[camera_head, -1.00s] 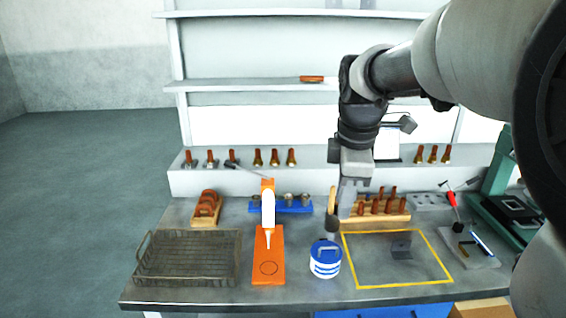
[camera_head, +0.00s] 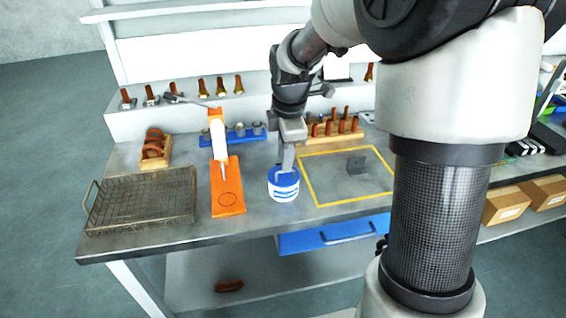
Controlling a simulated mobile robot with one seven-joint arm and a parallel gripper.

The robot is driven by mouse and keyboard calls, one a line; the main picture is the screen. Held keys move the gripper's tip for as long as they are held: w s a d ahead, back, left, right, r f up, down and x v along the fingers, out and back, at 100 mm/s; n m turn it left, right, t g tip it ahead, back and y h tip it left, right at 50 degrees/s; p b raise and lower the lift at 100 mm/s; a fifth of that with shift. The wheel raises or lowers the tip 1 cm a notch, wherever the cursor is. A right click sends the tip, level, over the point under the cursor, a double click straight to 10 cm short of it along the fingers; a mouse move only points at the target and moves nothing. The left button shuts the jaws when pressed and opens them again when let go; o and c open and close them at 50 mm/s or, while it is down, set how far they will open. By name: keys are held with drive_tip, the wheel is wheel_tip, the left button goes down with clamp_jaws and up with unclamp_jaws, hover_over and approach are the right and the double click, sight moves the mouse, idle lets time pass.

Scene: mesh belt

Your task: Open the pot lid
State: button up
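The pot (camera_head: 284,192) is a small white tub with a blue band, standing upright on the grey workbench. Its blue lid (camera_head: 277,177) is on top. My gripper (camera_head: 283,168) points down from above, with its fingertips at or just over the lid. The fingers partly cover the lid, and I cannot tell whether they touch it. I also cannot make out whether they are open or shut.
An orange board (camera_head: 228,203) with a white tube above it stands left of the pot. A wire basket (camera_head: 140,203) is farther left. A wooden rack (camera_head: 345,138) stands behind.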

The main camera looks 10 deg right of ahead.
sight(285, 182)
drive_tip(key=shift+w+f, duration=0.2)
drive_tip(key=shift+f, duration=0.65)
drive_tip(key=shift+w+f, duration=0.15)
drive_tip(key=shift+f, duration=0.65)
clamp_jaws()
